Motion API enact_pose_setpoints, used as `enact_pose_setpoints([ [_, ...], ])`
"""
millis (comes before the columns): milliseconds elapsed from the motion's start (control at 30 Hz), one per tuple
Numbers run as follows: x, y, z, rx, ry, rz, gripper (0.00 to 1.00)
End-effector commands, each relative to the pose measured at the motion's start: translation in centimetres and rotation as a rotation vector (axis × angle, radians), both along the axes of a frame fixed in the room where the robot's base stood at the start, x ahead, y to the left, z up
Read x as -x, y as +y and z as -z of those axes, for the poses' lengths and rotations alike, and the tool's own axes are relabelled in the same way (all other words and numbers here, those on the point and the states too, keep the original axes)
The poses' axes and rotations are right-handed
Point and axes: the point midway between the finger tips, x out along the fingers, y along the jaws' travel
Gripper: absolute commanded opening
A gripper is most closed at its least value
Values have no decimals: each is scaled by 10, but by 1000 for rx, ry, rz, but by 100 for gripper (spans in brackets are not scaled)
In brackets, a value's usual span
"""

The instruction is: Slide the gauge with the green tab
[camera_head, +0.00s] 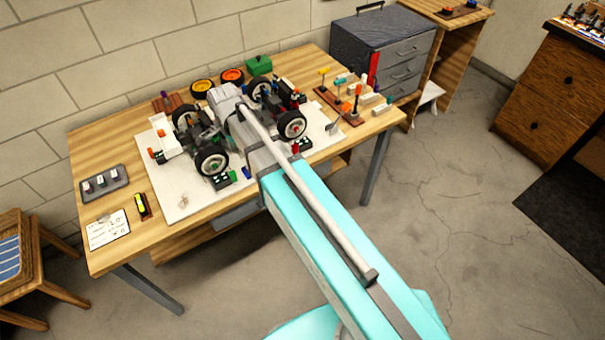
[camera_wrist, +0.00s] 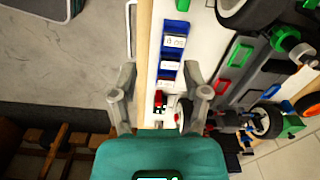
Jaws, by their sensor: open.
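In the wrist view, a row of blue holders with white number labels (camera_wrist: 174,42) lies on a white strip along an edge. A green tab (camera_wrist: 183,5) shows at the top of this row, cut by the frame. A small red piece (camera_wrist: 158,98) sits lower in the row. My gripper (camera_wrist: 160,82) is open, its two fingers on either side of the strip around the red piece, with nothing visibly held. The green tab is beyond the fingertips, higher in the picture. In the head view my own arm hides the gripper.
A wheeled racecar model (camera_head: 211,161) stands on a white board (camera_head: 182,212) on the wooden table (camera_head: 92,165). Loose wheels (camera_head: 202,88), a green box (camera_head: 258,65) and a peg rack (camera_head: 330,98) are near the back.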

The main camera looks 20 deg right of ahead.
Motion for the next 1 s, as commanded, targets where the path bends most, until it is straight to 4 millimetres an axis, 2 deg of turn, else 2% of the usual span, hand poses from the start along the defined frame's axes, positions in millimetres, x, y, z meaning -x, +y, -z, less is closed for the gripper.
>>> enact_pose_setpoints([
  [400, 22, -40, 4, 0, 0, -224, 60],
  [1000, 55, -90, 9, 0, 0, -548, 60],
])
